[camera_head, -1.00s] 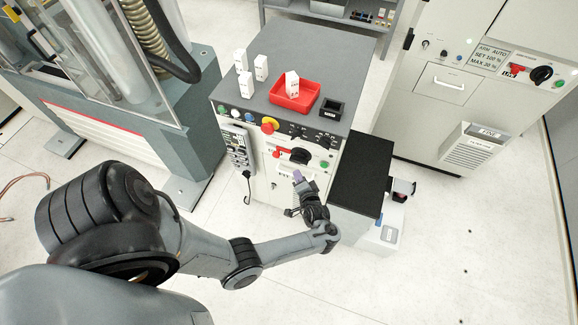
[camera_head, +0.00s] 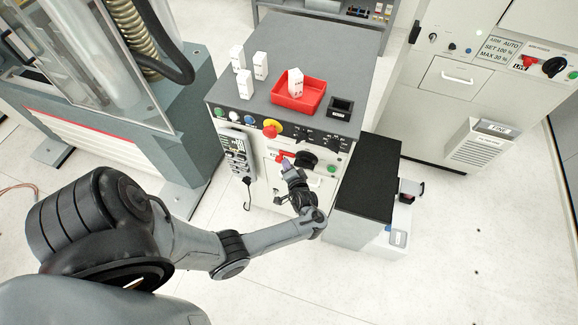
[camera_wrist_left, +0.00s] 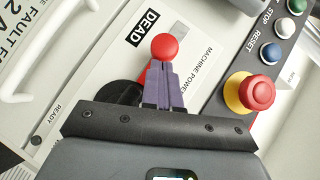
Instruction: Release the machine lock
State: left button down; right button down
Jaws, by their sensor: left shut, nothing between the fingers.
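The machine's front panel has a red lever (camera_head: 283,155) with a round red knob (camera_wrist_left: 165,47), beside a "DEAD" label and "MACHINE POWER" lettering. A black rotary knob (camera_head: 307,160) sits just right of it in the head view. My left gripper (camera_head: 287,167) is shut and empty, with its purple fingertips at the red lever. In the left wrist view the shut fingertips (camera_wrist_left: 163,72) lie just below the red knob and overlap its lower edge; whether they touch is unclear. The fingers hide the lever's stem. My right gripper is not in view.
A red mushroom button on a yellow collar (camera_head: 271,129) sits above the lever. The bench top holds white blocks (camera_head: 237,56), a red tray (camera_head: 310,98) with a white block, and a small black box (camera_head: 341,107). A black-topped cabinet (camera_head: 366,180) stands at right.

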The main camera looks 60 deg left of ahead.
pick_arm(q)
jog(key=shift+w+a, duration=0.1)
dwell(0.3)
jog(key=s+a+p, duration=0.2)
jog(key=a, duration=0.1)
jog(key=shift+s, duration=0.4)
